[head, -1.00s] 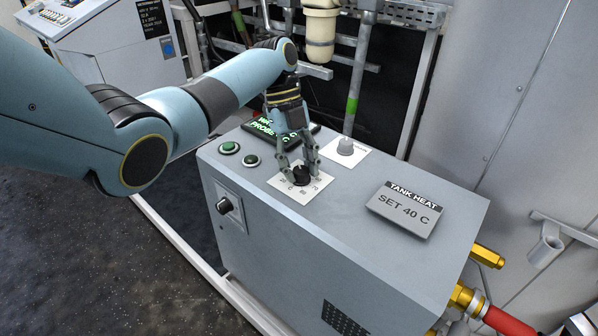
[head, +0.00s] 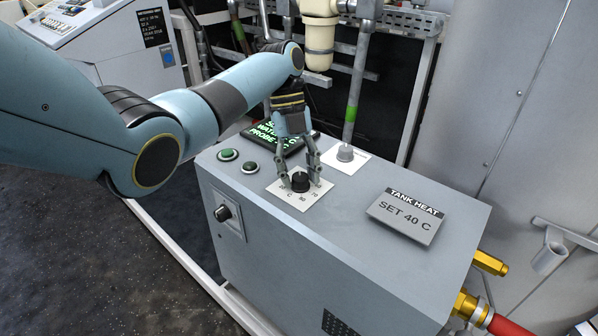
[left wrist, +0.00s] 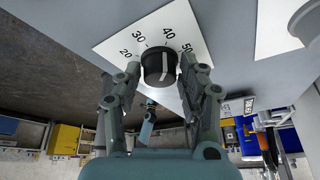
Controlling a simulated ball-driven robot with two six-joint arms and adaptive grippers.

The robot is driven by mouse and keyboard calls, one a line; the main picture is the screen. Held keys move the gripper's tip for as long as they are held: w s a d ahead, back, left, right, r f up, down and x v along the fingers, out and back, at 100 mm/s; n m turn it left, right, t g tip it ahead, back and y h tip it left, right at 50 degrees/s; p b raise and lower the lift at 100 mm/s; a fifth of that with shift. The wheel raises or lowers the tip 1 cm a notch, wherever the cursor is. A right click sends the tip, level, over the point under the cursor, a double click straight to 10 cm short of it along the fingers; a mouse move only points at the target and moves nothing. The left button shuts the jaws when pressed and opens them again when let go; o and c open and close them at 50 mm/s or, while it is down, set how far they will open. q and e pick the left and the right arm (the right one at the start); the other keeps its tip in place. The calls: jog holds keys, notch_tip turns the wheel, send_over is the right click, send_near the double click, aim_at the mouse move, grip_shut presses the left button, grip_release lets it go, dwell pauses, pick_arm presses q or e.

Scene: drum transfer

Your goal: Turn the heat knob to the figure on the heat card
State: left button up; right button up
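The black heat knob (head: 300,181) sits on a white dial plate (head: 297,197) on top of the grey cabinet. The left wrist view shows the knob (left wrist: 160,66) with a pale pointer line and the figures 20, 30, 40 and 50 around its far side. The line runs roughly toward 40; its exact reading is unclear. The heat card (head: 405,216) reads "TANK HEAT SET 40 C". My left gripper (head: 300,176) points down with a finger on each side of the knob. Narrow gaps seem to show between fingers and knob. My right gripper is out of view.
A green-lettered display (head: 272,140) stands behind the knob, partly hidden by my gripper. Two green buttons (head: 228,155) lie to its left. A grey knob (head: 345,153) on a white plate is close at right. Another black knob (head: 222,213) is on the cabinet's front.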

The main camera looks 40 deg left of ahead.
pick_arm(q)
jog(key=shift+o, duration=1.1)
jog(key=v, duration=0.7)
jog(key=shift+r, duration=0.2)
jog(key=shift+w+a, duration=0.1)
